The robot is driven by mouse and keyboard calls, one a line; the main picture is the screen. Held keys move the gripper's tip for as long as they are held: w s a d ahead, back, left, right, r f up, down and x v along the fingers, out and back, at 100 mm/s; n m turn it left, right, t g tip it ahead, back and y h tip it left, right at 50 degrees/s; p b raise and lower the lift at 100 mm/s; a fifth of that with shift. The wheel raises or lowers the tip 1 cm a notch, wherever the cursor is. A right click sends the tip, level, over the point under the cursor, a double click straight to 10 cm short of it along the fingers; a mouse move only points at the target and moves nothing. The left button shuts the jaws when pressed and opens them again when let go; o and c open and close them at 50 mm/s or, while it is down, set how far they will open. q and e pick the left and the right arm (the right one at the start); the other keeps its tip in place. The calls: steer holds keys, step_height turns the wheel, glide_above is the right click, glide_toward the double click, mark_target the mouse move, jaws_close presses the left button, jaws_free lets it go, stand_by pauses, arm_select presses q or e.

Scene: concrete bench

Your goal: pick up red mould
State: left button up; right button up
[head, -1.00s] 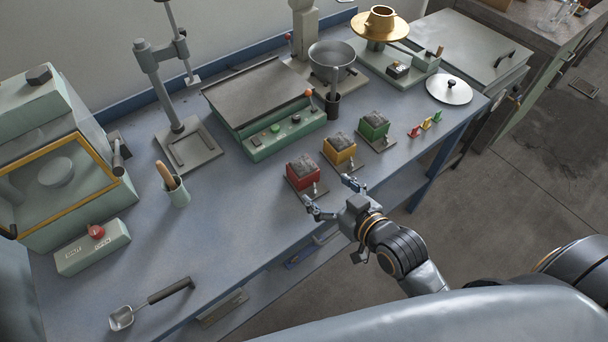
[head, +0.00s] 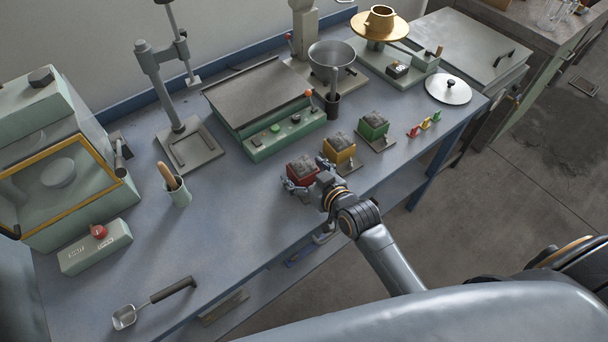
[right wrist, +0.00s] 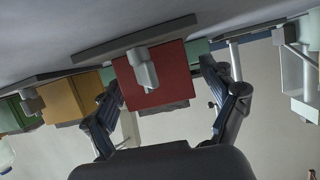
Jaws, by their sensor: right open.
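The red mould (head: 303,169) is a small red box with a grey, rough top, on the bench near its front edge. It also shows in the right wrist view (right wrist: 158,78), with a grey clamp on its near face. My right gripper (head: 308,174) is at the mould, its fingers apart on either side of it. In the right wrist view the open fingers (right wrist: 168,105) flank the red box, the left finger closer to it and the right one with a gap. I cannot tell whether a finger touches. My left gripper is not in view.
A yellow mould (head: 340,149) stands close beside the right gripper, and a green mould (head: 373,126) is farther right. Small coloured cones (head: 425,124) lie beyond. A green control box (head: 285,132) is behind. The bench to the left is clear up to the scoop (head: 150,303).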

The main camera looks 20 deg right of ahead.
steer(key=c, duration=1.7)
steer(key=shift+r, duration=0.1)
jaws_close()
steer(key=shift+r, duration=0.15)
